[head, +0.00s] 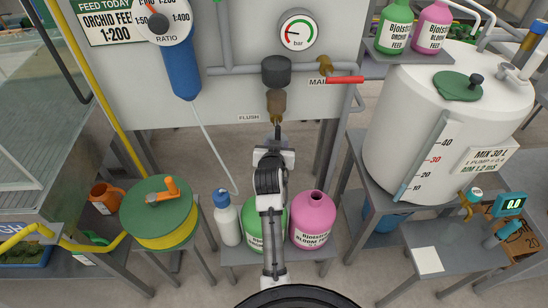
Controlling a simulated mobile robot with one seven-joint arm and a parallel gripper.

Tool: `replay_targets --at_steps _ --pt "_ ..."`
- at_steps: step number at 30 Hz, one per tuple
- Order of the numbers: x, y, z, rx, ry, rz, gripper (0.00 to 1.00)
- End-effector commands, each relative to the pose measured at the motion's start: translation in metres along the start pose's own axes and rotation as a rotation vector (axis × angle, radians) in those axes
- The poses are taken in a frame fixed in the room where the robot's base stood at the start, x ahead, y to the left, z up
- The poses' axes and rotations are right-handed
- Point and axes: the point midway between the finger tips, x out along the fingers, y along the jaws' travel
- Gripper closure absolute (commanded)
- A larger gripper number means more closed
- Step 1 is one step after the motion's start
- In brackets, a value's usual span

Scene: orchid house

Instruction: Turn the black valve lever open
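Under the dark filter cap and brown bowl (276,104), by the FLUSH label, a small brass valve (277,121) shows on the panel. A narrow dark piece (278,131) hangs just below it and looks like the black lever, though it merges with my fingertips at this size. My gripper (276,145) is right below the valve, pointing up at the panel. Whether its fingers touch the lever, and whether they are open or shut, cannot be made out.
A red lever (345,79) sits at the MAIN label to the right. A pressure gauge (298,31) is above. A blue doser (180,70) with a hose is at left. Bottles, including a pink one (313,220), stand below my arm. A white tank (440,120) is at right.

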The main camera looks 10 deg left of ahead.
Motion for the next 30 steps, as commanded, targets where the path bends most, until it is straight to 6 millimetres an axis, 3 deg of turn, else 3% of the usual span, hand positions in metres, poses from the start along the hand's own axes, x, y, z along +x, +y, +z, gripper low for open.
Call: replay_targets --at_steps 6,12,18,30 --pt "-0.047 0.0 0.002 0.0 0.001 -0.001 0.61" --pt "-0.079 0.0 0.001 0.001 0.002 -0.001 0.61" --pt "-0.093 0.0 0.0 0.001 0.001 -0.001 0.61" --pt "-0.093 0.0 0.0 0.001 0.0 -0.001 0.61"
